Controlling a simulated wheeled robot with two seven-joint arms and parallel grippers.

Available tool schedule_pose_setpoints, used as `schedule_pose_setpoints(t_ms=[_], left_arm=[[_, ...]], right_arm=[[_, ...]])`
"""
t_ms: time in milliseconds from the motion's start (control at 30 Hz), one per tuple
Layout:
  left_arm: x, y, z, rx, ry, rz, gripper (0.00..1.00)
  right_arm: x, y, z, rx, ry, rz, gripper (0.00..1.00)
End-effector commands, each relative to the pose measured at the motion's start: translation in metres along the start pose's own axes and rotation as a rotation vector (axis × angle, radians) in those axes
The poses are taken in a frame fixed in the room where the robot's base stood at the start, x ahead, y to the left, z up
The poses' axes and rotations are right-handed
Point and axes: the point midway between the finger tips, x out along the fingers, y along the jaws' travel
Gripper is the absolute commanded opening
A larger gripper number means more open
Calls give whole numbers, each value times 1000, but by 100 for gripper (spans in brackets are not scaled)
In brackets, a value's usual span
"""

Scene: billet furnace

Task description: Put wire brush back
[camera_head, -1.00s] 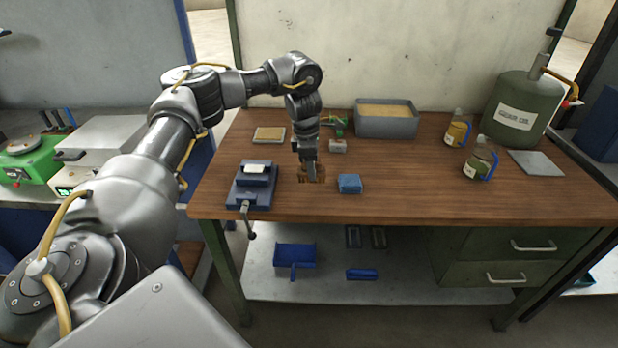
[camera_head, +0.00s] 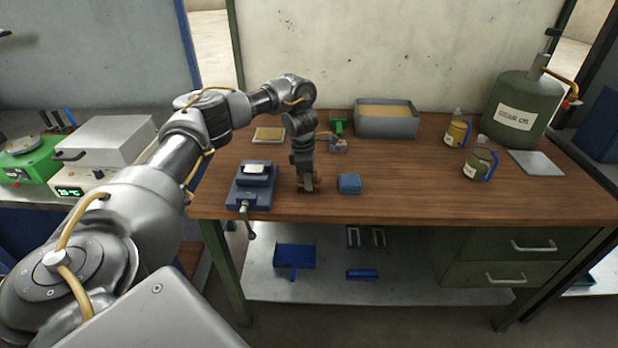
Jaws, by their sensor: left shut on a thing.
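My left gripper (camera_head: 305,185) is over the workbench, pointing down, between the blue vise and a small blue block. It is shut on a small brown block, which I take to be the wire brush (camera_head: 317,188). The gripper fingers hide most of the brush. The brush is at or just above the wooden top; I cannot tell whether it touches. My right gripper is not in view.
The blue vise (camera_head: 252,184) stands left of the gripper and the blue block (camera_head: 349,183) close on its right. A grey sand tray (camera_head: 387,127), a green object (camera_head: 339,126), jars (camera_head: 480,164) and a green drum (camera_head: 518,112) stand further back. The front right bench is clear.

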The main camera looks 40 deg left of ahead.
Motion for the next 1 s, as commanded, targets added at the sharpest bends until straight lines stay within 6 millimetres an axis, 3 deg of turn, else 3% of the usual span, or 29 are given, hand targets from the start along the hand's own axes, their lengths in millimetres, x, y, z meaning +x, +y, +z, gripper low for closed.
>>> schedule_pose_setpoints(t_ms=[67,100,267,533,667,1000], left_arm=[[3,0,0,0,1,-1,14],[4,0,0,0,1,0,37],[3,0,0,0,0,0,58],[2,0,0,0,0,0,58],[-8,0,0,0,-1,2,58],[-78,1,1,0,-1,5,58]], right_arm=[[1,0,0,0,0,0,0],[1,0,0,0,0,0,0],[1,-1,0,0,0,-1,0],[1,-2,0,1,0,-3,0],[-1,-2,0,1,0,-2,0],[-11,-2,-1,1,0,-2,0]])
